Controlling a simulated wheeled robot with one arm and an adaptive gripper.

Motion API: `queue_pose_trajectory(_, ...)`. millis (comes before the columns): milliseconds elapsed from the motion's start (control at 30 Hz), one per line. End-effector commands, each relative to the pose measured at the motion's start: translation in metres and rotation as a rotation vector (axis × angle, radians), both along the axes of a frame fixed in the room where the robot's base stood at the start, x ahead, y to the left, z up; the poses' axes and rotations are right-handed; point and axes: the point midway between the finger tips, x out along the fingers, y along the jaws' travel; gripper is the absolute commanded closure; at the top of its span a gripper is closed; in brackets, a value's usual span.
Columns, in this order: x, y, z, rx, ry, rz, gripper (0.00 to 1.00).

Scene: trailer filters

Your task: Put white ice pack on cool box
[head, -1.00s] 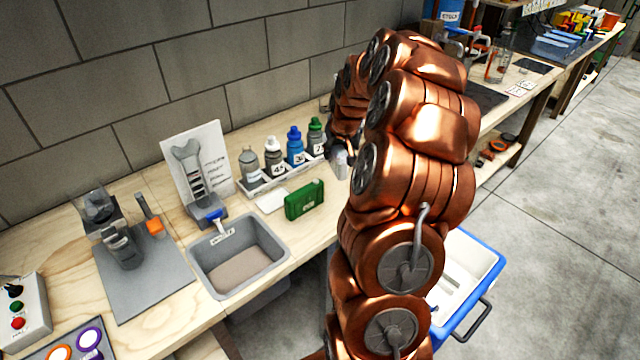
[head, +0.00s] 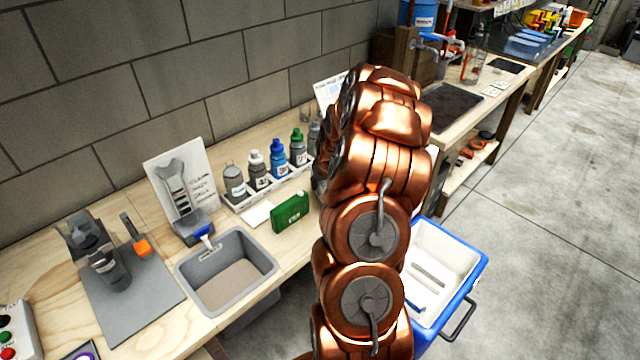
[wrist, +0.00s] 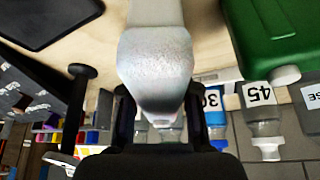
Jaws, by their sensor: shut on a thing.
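My gripper (wrist: 160,125) is shut on a whitish, frosted object (wrist: 156,60), which looks like the white ice pack. It is held between the dark fingers in the wrist view, and its far end is cut off by the top edge. In the head view my arm hides the gripper and the held object. The cool box (head: 473,267) stands open on the floor to the right of my arm. It has a blue rim and white inside, and its left part is hidden by my arm.
A green container (head: 290,211), a flat white piece (head: 257,214) and a tray of several numbered bottles (head: 238,203) sit on the bench. A grey sink (head: 185,268) is in front of them. Floor right of the cool box is clear.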

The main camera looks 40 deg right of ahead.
Motion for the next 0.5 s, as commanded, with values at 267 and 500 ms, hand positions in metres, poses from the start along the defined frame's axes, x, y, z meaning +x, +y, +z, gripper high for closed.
queue_pose_trajectory(267, 0.001, 0.001, -0.012, -0.001, -0.002, 0.001, 1.00)
queue_pose_trajectory(500, 0.001, 0.001, -0.015, 0.000, -0.002, 0.001, 1.00)
